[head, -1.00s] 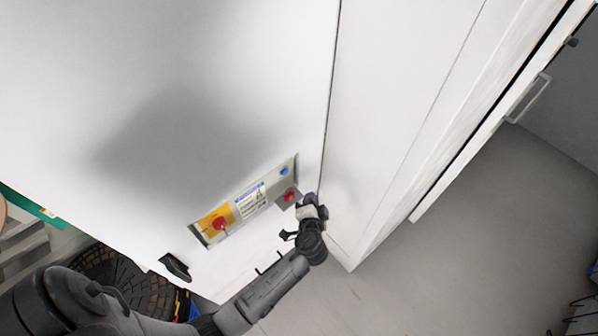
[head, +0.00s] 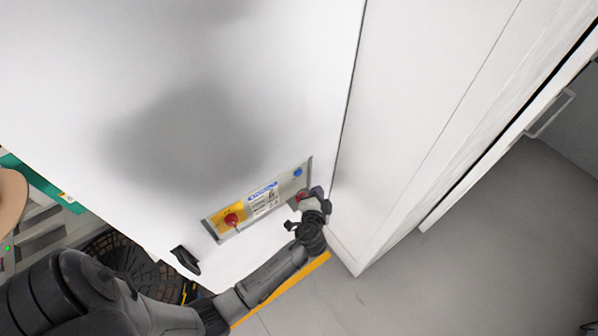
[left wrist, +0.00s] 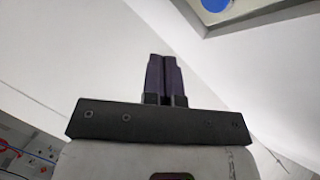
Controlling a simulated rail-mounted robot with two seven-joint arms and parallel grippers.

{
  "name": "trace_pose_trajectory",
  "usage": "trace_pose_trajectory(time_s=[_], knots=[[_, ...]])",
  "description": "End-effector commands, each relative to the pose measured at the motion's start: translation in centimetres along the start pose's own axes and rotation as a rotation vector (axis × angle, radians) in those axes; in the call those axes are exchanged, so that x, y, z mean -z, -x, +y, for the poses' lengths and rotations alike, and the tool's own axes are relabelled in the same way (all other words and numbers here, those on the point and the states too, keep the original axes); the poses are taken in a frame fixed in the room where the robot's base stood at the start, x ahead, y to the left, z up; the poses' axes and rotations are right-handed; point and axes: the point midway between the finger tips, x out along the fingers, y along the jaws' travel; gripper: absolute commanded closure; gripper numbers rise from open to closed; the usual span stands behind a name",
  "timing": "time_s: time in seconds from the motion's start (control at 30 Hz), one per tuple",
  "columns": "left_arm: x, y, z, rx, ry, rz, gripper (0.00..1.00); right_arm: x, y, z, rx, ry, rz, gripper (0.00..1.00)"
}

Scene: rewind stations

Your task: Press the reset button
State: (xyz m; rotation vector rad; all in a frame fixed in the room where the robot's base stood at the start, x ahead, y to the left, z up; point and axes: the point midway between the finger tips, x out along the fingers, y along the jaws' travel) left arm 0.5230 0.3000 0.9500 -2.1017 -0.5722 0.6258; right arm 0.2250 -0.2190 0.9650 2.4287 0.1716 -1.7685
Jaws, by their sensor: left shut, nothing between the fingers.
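A slim control panel (head: 225,227) is mounted near the lower edge of the white cabinet front. A round blue button (head: 297,172) sits at its right end; no lettering for it is readable. The blue button also shows, cut off by the top edge, in the left wrist view (left wrist: 215,4). My left gripper (head: 317,191) is shut and empty, just below and right of the blue button in the head view, apart from it. Its closed fingers (left wrist: 164,75) point up in the wrist view, with the button up and to their right. My right gripper is out of view.
A red knob (head: 232,220) sits on the panel's yellow plate, left of a printed label (head: 263,197). Another red part (head: 302,196) is partly hidden beside my left gripper. A black handle (head: 186,260) is at lower left. Grey floor (head: 480,230) is clear at right.

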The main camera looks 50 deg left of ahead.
Motion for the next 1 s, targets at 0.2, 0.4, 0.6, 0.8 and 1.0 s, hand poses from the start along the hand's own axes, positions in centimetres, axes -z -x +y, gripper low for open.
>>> trace_pose_trajectory(time_s=[0.2, 0.4, 0.6, 0.8, 1.0], knots=[[-1.3, -1.9, -1.5, 0.001, -0.002, 0.0, 1.0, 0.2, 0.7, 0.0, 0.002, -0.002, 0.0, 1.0], [-2.2, -3.0, -2.1, 0.0, -0.001, 0.0, 1.0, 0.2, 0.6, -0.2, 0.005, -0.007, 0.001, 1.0], [-2.6, -3.5, -2.5, 0.0, -0.001, -0.001, 1.0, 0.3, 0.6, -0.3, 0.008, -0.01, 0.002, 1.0], [-2.7, -3.6, -2.6, 0.0, -0.001, 0.0, 1.0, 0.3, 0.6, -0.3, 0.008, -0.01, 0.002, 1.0], [-2.6, -3.6, -2.6, 0.0, -0.001, 0.0, 1.0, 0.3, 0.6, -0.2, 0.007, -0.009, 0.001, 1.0]])
